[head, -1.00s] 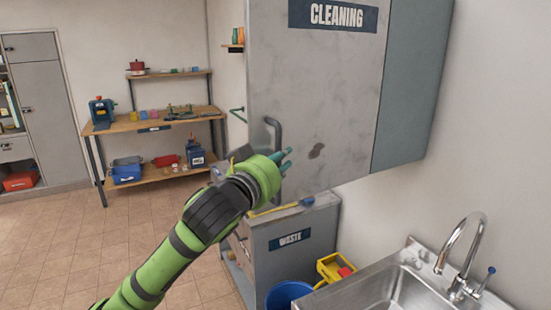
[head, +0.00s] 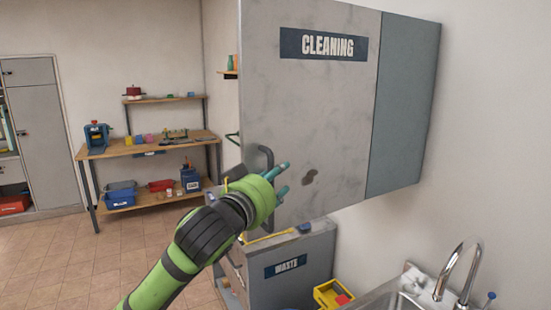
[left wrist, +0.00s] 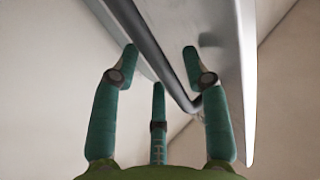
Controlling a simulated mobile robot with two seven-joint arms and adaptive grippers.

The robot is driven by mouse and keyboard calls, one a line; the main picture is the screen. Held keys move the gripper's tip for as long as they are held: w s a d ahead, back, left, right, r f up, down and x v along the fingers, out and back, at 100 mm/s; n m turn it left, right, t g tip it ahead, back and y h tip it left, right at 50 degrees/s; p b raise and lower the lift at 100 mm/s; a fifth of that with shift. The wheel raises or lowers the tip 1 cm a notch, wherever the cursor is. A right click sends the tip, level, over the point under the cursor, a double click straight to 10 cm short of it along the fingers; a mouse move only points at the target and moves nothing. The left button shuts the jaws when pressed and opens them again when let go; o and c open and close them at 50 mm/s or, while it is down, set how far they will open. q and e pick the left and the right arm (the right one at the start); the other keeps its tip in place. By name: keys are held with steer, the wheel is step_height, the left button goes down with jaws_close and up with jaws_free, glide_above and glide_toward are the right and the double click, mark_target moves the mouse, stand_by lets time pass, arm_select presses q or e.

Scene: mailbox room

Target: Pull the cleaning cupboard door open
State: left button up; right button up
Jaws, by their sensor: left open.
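The cleaning cupboard door (head: 322,120) is a scuffed grey panel on the wall, with a dark "CLEANING" label (head: 323,44). I see no clear gap at its edges in the head view. Its grey bar handle (head: 267,158) is upright near the lower left edge. My left gripper (head: 281,176) is at the handle's lower part, with its teal fingers apart. In the left wrist view the fingers (left wrist: 160,70) stand open on both sides of the handle bar (left wrist: 160,58), not closed on it. The green gripper body hides part of the handle in the head view. My right gripper is out of view.
Below the cupboard stands a grey waste unit (head: 255,272) with items on top. A yellow box (head: 326,293) and a steel sink with tap (head: 462,268) are at the lower right. A wooden workbench (head: 150,147) stands behind. The tiled floor at left is clear.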

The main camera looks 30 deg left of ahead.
mark_target(269, 152)
arm_select(q)
step_height(269, 152, up, 7)
steer(key=shift+f, duration=0.2)
steer(key=shift+w+a+r, duration=0.3)
steer(key=shift+a+r, duration=0.35)
steer(key=shift+r, duration=0.15)
steer(key=shift+w+a, duration=0.15)
steer(key=shift+w, duration=0.05)
steer(key=shift+r, duration=0.15)
steer(key=shift+s+d+r, duration=0.15)
steer(key=shift+d+r, duration=0.05)
steer(key=shift+d, duration=0.25)
steer(key=f+g, duration=0.1)
steer(key=f, duration=0.2)
steer(key=shift+a+f, duration=0.2)
steer(key=shift+s+d+r, duration=0.15)
steer(key=shift+s+d, duration=0.2)
steer(key=shift+d, duration=0.2)
steer(key=s+d+p, duration=0.2)
steer(key=s+d, duration=0.3)
steer(key=shift+s+d+f, duration=0.15)
steer(key=shift+s+f, duration=0.05)
steer(key=shift+f, duration=0.2)
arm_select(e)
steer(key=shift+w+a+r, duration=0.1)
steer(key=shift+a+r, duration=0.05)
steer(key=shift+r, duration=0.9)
